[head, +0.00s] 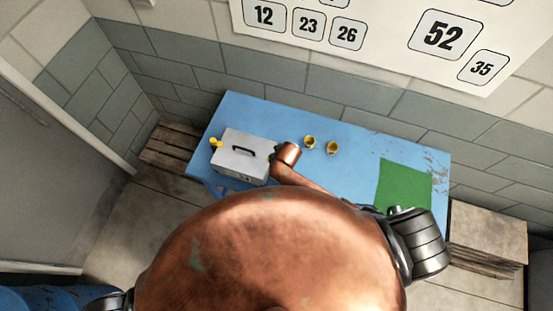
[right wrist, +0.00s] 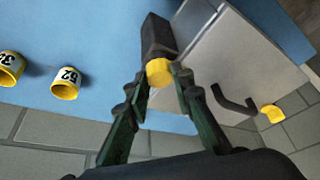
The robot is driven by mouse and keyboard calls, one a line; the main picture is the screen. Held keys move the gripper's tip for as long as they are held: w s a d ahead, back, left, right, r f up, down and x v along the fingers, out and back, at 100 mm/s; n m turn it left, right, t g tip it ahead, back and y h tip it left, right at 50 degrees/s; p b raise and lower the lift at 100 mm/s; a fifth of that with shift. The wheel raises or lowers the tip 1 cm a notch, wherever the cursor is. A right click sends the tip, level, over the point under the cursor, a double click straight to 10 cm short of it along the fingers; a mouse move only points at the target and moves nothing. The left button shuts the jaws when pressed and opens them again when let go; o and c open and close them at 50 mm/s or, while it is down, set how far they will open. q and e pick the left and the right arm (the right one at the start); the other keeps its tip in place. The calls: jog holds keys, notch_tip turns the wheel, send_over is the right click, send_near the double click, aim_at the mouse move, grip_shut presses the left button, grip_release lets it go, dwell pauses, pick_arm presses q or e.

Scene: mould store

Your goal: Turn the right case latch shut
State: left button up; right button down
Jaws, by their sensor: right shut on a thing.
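The grey case (head: 241,156) stands on the blue table, with a black handle on its lid. It fills the upper right of the right wrist view (right wrist: 240,58). The left latch (head: 216,142) is yellow and sits at the case's left side. The right latch, a yellow round piece (right wrist: 159,72) with a dark block (right wrist: 157,36) beyond it, is beside the case's other side. My right gripper (right wrist: 162,78) is shut on this yellow piece from both sides. In the head view my copper arm hides most of that spot. My left gripper is not in view.
Two yellow cups (head: 310,142) (head: 332,147) stand on the blue table (head: 260,112) right of the case. A green mat (head: 404,186) lies at the table's right. Wooden pallets (head: 172,146) (head: 490,230) flank the table. A tiled wall with a number sign rises behind.

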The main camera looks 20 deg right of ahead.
dwell(0.3)
jog(key=c, duration=1.7)
grip_release()
jog(key=v, duration=1.2)
jog(key=shift+w, duration=0.1)
